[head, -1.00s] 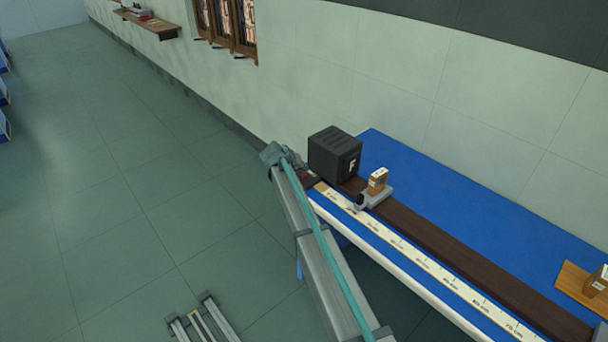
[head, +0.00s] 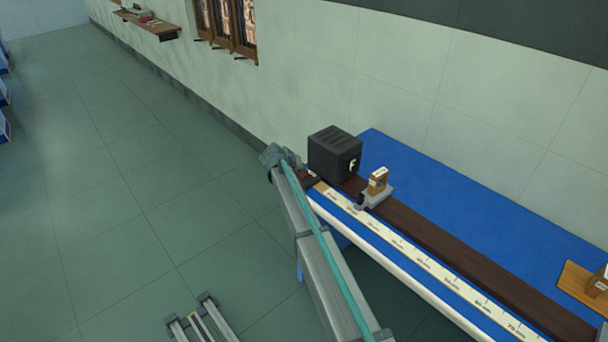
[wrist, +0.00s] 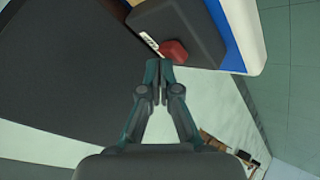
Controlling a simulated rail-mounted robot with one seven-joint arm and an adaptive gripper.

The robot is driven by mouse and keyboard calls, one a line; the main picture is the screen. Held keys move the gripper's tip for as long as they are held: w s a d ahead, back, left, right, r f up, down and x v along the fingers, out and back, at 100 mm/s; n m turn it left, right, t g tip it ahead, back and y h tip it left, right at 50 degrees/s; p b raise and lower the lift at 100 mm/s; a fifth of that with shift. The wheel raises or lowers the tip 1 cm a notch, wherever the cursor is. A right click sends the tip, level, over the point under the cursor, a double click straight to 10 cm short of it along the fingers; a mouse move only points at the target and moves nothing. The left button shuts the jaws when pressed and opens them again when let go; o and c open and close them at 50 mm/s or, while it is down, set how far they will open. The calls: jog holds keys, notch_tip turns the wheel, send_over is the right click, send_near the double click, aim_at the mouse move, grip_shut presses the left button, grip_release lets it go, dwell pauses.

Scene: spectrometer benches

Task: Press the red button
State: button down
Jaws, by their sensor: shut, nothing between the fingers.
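The red button (wrist: 174,51) shows in the wrist view, on the end of a dark grey housing (wrist: 180,22) with a small white label beside the button. My gripper (wrist: 158,72) is shut and empty. Its fingertips point toward the button and sit just below its lower left edge in the wrist view. I cannot tell whether they touch it. In the head view my gripper is largely hidden by my arm at the far left end of the bench, and the button cannot be made out clearly there.
A black box (head: 334,153) marked F stands at the bench's far end. A small holder (head: 377,188) sits on the dark rail (head: 435,238) beside a printed scale (head: 410,252). The blue bench top (head: 450,190) is largely bare behind the rail. Open floor (head: 130,190) lies to the left.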

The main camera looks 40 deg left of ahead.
aim_at(303, 175)
jog(key=shift+f, duration=0.25)
jog(key=shift+r, duration=0.7)
dwell(0.3)
jog(key=shift+r+p, duration=0.3)
jog(key=shift+r, duration=2.75)
